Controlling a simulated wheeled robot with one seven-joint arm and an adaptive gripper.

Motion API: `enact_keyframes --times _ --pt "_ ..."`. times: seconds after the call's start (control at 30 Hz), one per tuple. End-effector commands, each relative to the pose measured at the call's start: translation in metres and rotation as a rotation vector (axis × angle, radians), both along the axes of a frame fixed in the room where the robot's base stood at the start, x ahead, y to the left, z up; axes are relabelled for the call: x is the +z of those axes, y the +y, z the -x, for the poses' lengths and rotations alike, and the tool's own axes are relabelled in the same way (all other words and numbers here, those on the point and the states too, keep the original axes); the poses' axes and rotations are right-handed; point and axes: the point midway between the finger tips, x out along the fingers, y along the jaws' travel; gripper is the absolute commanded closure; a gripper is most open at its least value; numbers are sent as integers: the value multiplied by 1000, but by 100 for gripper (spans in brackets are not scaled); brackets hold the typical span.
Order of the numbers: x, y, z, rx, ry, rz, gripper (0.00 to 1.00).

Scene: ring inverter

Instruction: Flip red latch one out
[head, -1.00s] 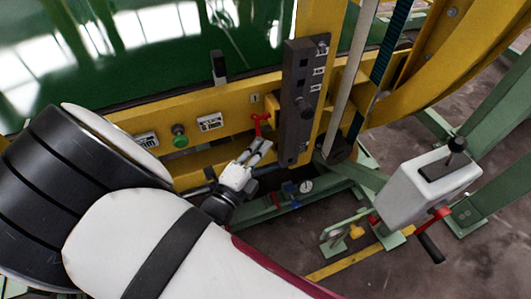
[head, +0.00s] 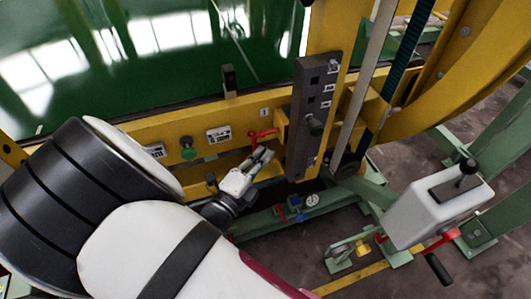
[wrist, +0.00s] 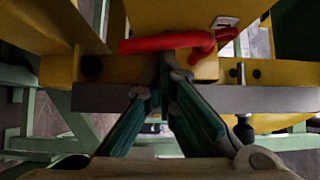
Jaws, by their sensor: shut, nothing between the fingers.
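The red latch (head: 263,134) is on the yellow frame beside the dark upright block, just below the plate marked 1. Its handle points left, roughly level. In the wrist view the red latch (wrist: 165,42) lies across the picture, with its bent end at the right. My gripper (head: 265,155) is just below the latch in the head view, and no object is held in it. In the wrist view my gripper's fingertips (wrist: 160,84) are below the red bar; whether one touches it is unclear.
The dark upright block (head: 312,115) with a knob stands close to the right of my gripper. A green button (head: 188,148) is on the yellow beam at left. A grey box with a red-armed crank (head: 430,210) stands at right.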

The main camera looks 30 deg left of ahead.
Motion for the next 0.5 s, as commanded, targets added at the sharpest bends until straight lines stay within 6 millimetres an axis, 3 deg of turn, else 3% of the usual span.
enact_keyframes --times 0.27,0.5 --pt "1 4 1 9 2 -4 100" --pt "30 4 1 9 0 -8 100"
